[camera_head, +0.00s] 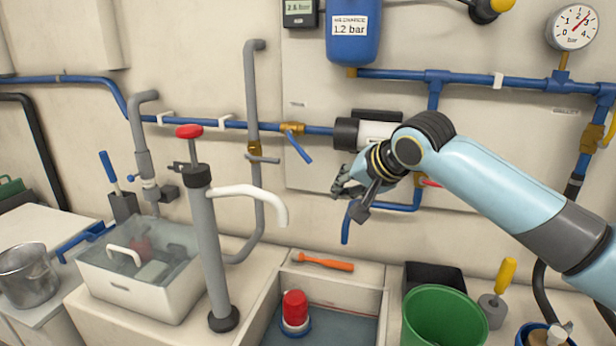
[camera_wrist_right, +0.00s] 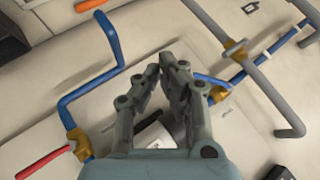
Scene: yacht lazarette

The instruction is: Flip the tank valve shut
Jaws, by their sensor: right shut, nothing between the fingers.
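A brass valve (camera_head: 292,128) with a blue lever (camera_head: 300,149) sits on the blue wall pipe; the lever slants down to the right. This valve also shows in the right wrist view (camera_wrist_right: 217,94), beside the fingers, its lever partly hidden. A second valve has a red lever (camera_head: 430,184), mostly behind my arm; the red lever is clear in the wrist view (camera_wrist_right: 44,162). No readable label tells which is the tank valve. My right gripper (camera_head: 340,188) is shut and empty, in front of the wall right of and below the blue lever; no contact is visible. My left gripper is out of view.
A grey hand pump (camera_head: 206,240) with a red knob and white spout stands left of the gripper. An open blue pipe end (camera_head: 346,225) hangs below it. A green bucket (camera_head: 437,318) and a sink with a red-topped float (camera_head: 295,312) are lower down.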

